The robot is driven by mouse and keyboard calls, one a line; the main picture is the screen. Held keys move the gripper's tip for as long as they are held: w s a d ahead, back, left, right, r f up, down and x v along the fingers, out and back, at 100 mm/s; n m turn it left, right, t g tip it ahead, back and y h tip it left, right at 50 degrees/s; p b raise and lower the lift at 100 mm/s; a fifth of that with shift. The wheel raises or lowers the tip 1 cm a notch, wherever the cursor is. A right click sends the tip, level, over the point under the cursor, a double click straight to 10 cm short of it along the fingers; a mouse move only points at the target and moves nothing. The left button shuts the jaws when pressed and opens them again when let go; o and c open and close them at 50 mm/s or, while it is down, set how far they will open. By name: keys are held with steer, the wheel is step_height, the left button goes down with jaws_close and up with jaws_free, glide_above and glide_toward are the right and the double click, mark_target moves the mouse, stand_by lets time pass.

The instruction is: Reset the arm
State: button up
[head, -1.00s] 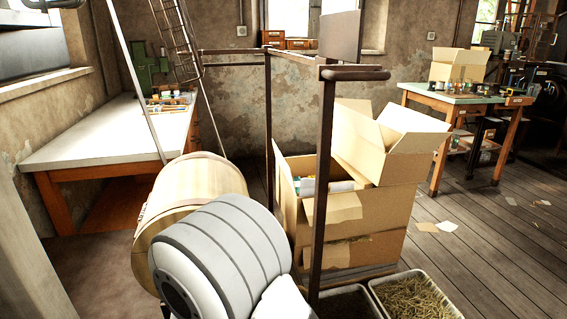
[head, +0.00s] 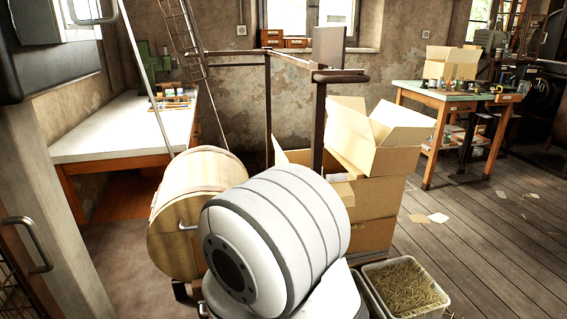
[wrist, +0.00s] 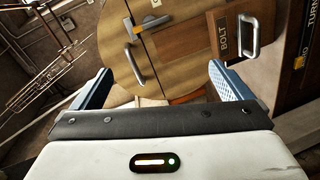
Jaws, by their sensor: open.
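My gripper (wrist: 160,74) shows in the wrist view with its two blue fingers spread wide and nothing between them. Past the fingers is a round wooden face with a grey bar handle (wrist: 134,65) and a second grey lever with a yellow part (wrist: 146,24). I cannot tell how far off it is. In the head view, a white and grey link of my arm (head: 275,235) fills the lower middle, in front of a wooden drum (head: 178,215). The gripper itself does not show in the head view.
A white-topped bench (head: 120,135) is at left. A panel marked BOLT (wrist: 224,35) shows in the wrist view. Floor at right is mostly clear.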

steer(key=d+r+m+g+p, duration=0.7)
steer(key=d+r+m+p, duration=0.35)
steer(key=r, duration=0.65)
steer(key=s+d+r+m+g+h+p, duration=0.2)
steer(key=s+d+r+m+g+p, duration=0.1)
steer(key=s+d+r, duration=0.3)
steer(key=s+d+r+m+g+h+p, duration=0.1)
steer(key=s+d+r+m+g+p, duration=0.2)
steer(key=s+d, duration=0.5)
steer(key=d+r+m+p, duration=0.1)
steer(key=d+r+p, duration=0.1)
steer(key=d+r, duration=0.1)
steer(key=shift+r+h+p, duration=0.2)
steer(key=shift+h+p, duration=0.1)
steer(key=shift+h, duration=0.1)
